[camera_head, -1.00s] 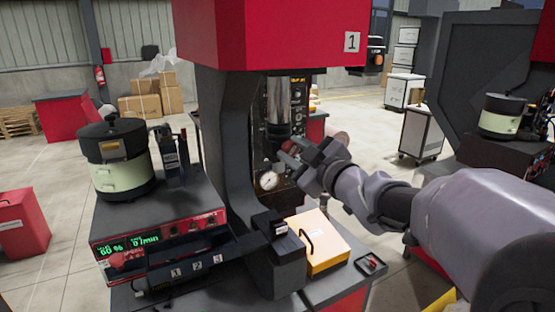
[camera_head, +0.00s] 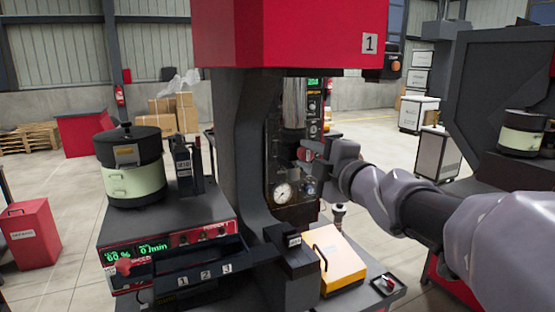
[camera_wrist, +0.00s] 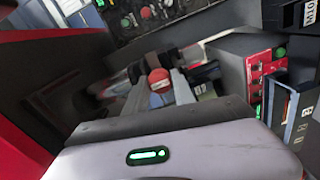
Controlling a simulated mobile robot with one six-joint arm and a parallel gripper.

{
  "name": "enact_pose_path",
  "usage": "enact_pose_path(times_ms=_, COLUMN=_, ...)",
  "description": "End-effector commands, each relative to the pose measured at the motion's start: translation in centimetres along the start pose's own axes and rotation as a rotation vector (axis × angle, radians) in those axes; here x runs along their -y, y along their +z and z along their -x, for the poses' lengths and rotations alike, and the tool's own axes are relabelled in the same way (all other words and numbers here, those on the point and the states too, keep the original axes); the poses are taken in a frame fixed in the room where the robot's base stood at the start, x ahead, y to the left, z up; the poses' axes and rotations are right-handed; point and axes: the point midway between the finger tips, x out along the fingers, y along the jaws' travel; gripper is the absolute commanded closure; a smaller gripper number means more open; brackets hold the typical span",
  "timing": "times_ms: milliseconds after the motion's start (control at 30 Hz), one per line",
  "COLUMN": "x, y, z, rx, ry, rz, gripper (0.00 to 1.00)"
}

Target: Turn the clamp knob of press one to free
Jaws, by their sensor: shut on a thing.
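Press one (camera_head: 295,35) has a red head with a "1" plate above a dark column. The clamp knob (camera_wrist: 158,76) is a red round cap between my gripper's two fingers in the wrist view. My gripper (camera_head: 314,152) is shut on it at the right of the press column, above the round gauge (camera_head: 283,193). The wrist view shows the fingers (camera_wrist: 158,90) on either side of the knob. In the head view my gripper hides much of the knob, and I cannot read its setting.
A feeder bowl (camera_head: 133,165) stands on the controller with green digits at left. A yellow box (camera_head: 338,262) and a small dark tray (camera_head: 388,285) lie below my arm. A second machine (camera_head: 485,100) stands at right. Open floor shows behind.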

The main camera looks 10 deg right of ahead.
Motion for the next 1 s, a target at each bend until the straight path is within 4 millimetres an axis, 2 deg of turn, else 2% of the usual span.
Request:
enact_pose_path(times_ms=567, x=-0.01, y=-0.01, z=0.00, rx=0.001, ry=0.000, rz=0.031, gripper=1.00)
enact_pose_path(times_ms=600, x=-0.01, y=-0.01, z=0.00, rx=0.001, ry=0.000, rz=0.031, gripper=0.68)
enact_pose_path(times_ms=700, x=-0.01, y=-0.01, z=0.00, rx=0.001, ry=0.000, rz=0.031, gripper=0.48)
enact_pose_path(times_ms=1000, x=-0.01, y=0.00, z=0.05, rx=0.001, ry=0.000, rz=0.030, gripper=0.48)
